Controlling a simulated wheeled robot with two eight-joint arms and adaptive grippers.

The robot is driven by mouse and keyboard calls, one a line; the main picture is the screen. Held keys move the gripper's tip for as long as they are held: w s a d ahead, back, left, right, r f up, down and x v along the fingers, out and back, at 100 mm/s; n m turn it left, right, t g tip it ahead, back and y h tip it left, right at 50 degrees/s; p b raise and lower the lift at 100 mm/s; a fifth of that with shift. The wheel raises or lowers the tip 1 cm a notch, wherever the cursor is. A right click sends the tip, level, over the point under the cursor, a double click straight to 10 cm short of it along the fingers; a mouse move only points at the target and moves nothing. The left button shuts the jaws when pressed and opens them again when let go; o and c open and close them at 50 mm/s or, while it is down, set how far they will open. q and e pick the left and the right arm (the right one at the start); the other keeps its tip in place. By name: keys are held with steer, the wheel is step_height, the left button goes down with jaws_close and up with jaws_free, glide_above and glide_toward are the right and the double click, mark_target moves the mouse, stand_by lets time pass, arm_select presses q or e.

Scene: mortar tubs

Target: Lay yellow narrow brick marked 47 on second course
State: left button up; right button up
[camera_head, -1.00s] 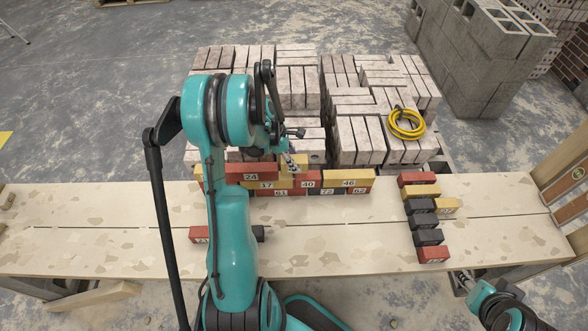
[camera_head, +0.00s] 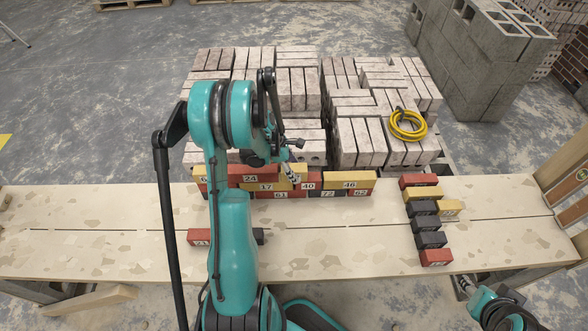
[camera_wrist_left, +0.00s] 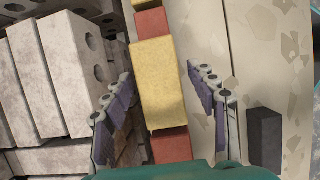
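A yellow brick (camera_wrist_left: 160,85) lies lengthwise on the brick wall between my left gripper's fingers in the wrist view; no number shows on its top. My left gripper (camera_wrist_left: 158,72) straddles it, with a narrow gap visible at each side, so it looks open. In the head view this gripper (camera_head: 290,172) is low over the wall, beside red brick 24 (camera_head: 240,179). A yellow face (camera_head: 284,186) there has a label like 17 or 47, too small to be sure. Red 40 (camera_head: 316,187) and yellow 46 (camera_head: 349,176) are to the right. My right gripper (camera_head: 465,284) is at the lower right, fingers unclear.
Loose red, yellow and black bricks (camera_head: 430,240) stand on the plank table (camera_head: 340,235) at right. A red brick (camera_head: 198,238) and a black brick (camera_wrist_left: 265,138) lie in front of the wall. Pale block stacks (camera_head: 360,125) with a yellow coil (camera_head: 407,125) stand behind.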

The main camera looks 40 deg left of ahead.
arm_select(q)
steer(key=shift+r, duration=0.1)
steer(key=shift+r+p, duration=0.3)
steer(key=shift+r, duration=0.05)
steer(key=p+v, duration=0.4)
steer(key=v, duration=0.7)
steer(key=s+d+r+m+t+y, duration=0.1)
steer(key=d+r+m, duration=0.5)
steer(key=d, duration=0.2)
steer(key=s+d+r+m+y, duration=0.2)
steer(key=d+r+m, duration=0.3)
steer(key=d+m, duration=0.25)
steer(key=s+d+r+m+t, duration=0.2)
steer(key=s+d+m+t, duration=0.1)
steer(key=s+d+m, duration=0.4)
steer(key=d+m, duration=0.3)
steer(key=m, duration=0.2)
steer(key=shift+d+r+y+b, duration=0.25)
steer(key=shift+d+y+b, duration=0.05)
steer(key=shift+d, duration=0.05)
steer(key=shift+m, duration=0.25)
